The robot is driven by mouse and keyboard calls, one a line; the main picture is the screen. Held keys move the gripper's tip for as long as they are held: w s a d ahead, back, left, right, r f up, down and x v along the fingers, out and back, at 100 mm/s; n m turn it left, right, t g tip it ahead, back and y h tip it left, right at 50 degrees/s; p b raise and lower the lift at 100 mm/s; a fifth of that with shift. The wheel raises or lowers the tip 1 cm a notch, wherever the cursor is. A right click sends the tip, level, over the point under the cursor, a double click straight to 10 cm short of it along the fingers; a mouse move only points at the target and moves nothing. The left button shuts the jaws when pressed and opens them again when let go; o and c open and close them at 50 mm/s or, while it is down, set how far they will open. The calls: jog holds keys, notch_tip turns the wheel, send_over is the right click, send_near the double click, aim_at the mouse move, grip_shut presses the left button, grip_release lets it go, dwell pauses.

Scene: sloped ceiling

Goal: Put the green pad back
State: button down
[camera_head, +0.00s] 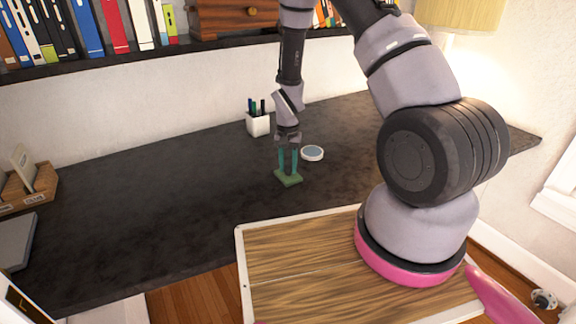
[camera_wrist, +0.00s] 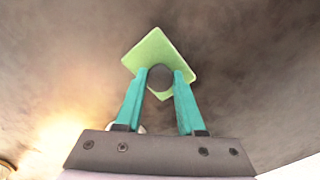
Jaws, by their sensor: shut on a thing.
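The green pad (camera_head: 288,179) is a flat square with a dark round knob in its middle, seen in the wrist view (camera_wrist: 152,48). My gripper (camera_head: 289,168) points down over the dark desk with its teal fingers at the pad. In the wrist view the fingertips (camera_wrist: 160,76) are on either side of the dark knob (camera_wrist: 161,77), shut on it. The pad is on or just above the desk; I cannot tell which.
A white round disc with a blue-grey top (camera_head: 312,153) lies just right of my gripper. A white pen cup (camera_head: 258,124) stands behind. A wooden organiser (camera_head: 30,190) and a grey flat item (camera_head: 14,240) are at the left. The desk (camera_head: 150,205) is clear between.

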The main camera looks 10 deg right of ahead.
jog(key=c, duration=0.5)
grip_release()
jog(key=shift+f, duration=0.1)
notch_tip(320, 180, up, 13)
notch_tip(320, 180, up, 20)
jog(key=t+y, duration=0.1)
jog(key=t, duration=0.2)
send_over(288, 166)
jog(key=s+d, duration=0.3)
jog(key=s, duration=0.2)
jog(key=s+d+r+t, duration=0.1)
jog(key=s+r, duration=0.3)
jog(key=s, duration=0.1)
jog(key=s+d+r+t, duration=0.1)
jog(key=s+r, duration=0.4)
jog(key=s, duration=0.1)
jog(key=s+r+n+t+y, duration=0.1)
jog(key=s+r+t, duration=0.1)
jog(key=s+r, duration=0.3)
jog(key=shift+s+d+r, duration=0.1)
jog(key=shift+s+d, duration=0.3)
jog(key=shift+s, duration=0.35)
